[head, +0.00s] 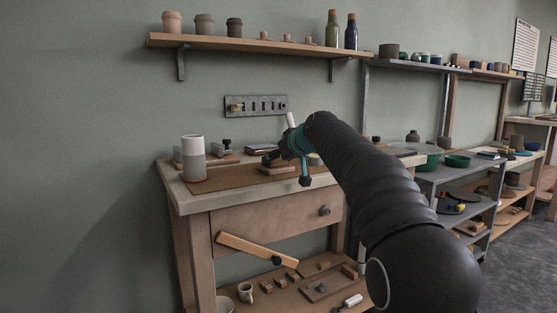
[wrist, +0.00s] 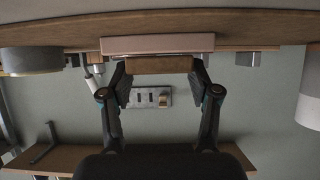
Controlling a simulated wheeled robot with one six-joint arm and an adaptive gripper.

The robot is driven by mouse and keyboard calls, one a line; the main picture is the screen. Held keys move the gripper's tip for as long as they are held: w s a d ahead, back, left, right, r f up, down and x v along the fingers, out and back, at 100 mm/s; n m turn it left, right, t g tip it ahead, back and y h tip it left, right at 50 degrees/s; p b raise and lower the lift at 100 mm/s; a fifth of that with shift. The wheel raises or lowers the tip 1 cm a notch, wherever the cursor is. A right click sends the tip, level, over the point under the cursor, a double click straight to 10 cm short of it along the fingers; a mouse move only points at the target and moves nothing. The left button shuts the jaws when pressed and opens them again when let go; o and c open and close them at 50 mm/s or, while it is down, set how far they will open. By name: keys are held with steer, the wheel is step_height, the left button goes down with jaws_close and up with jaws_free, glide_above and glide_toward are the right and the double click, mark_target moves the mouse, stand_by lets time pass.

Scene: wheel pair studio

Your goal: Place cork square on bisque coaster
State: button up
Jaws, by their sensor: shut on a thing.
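My gripper (wrist: 158,73) is shut on a brown cork square (wrist: 158,65), with a finger at each side of it in the wrist view. That view looks upside down, with the bench at the top. A pinkish slab, seemingly the bisque coaster (wrist: 158,44), lies against the bench side of the cork square. The two look very close, and I cannot tell if they touch. In the head view my gripper (head: 269,158) is low over the workbench, above the pale coaster (head: 277,170). My arm and fingers hide part of the held square there.
The wooden workbench (head: 190,201) carries a brown mat (head: 222,179) and a white and grey cylinder (head: 194,160) at left. Small blocks stand at the back. A wall shelf (head: 255,43) with pots and bottles runs above. Grey shelving (head: 440,178) stands at right.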

steer(key=o, duration=0.8)
steer(key=shift+f, duration=0.15)
steer(key=shift+o, duration=0.2)
steer(key=shift+r, duration=0.25)
steer(key=v, duration=1.2)
steer(key=shift+f, duration=0.15)
